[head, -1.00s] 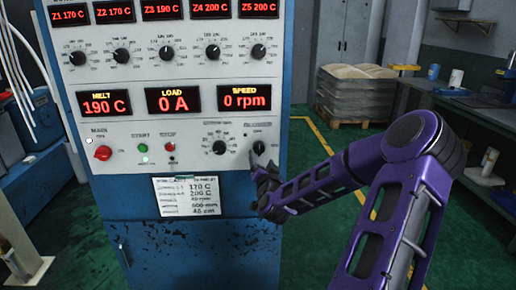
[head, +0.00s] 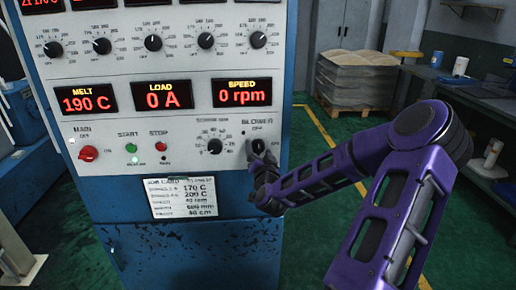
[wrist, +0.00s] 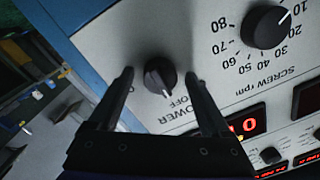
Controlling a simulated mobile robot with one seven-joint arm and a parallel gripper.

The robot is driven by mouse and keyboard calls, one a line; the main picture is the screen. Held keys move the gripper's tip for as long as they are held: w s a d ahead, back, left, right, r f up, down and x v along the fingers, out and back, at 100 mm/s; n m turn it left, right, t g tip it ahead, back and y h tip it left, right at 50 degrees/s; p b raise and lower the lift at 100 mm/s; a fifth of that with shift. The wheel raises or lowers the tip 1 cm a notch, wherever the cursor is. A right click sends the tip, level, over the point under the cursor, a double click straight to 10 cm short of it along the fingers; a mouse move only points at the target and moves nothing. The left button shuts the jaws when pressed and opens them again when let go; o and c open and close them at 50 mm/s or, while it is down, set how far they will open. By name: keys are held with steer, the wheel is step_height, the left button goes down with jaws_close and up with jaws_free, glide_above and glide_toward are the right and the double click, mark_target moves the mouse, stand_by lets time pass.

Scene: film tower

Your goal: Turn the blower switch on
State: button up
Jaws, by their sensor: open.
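The blower switch (head: 258,146) is a round black knob at the lower right of the control panel. In the wrist view the same blower switch (wrist: 160,76) shows upside down, with its white mark pointing at the OFF label (wrist: 172,103). My gripper (head: 262,160) is in front of it in the head view and hides part of it. In the wrist view my gripper (wrist: 163,80) is open, with one finger on each side of the knob. Gaps show between the fingers and the knob. The "BLOWER" label is partly covered in the wrist view.
The screw rpm knob (head: 214,146) is just left of the blower switch. A red main switch (head: 88,153), START and STOP buttons and a job card (head: 180,198) are also on the cabinet. A loaded pallet (head: 355,80) and a bench (head: 490,105) stand behind at right.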

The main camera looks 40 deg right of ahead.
stand_by(0.3)
jaws_close()
stand_by(0.3)
steer(key=shift+m, duration=0.4)
steer(key=m, duration=0.3)
steer(key=shift+m, duration=0.4)
steer(key=m, duration=0.4)
steer(key=shift+m, duration=0.3)
steer(key=m, duration=0.4)
steer(key=shift+m+h+p, duration=0.3)
steer(key=shift+h+p, duration=0.05)
steer(key=shift+h, duration=0.05)
steer(key=m, duration=0.4)
steer(key=shift+w+r+m, duration=0.1)
steer(key=shift+m, duration=0.2)
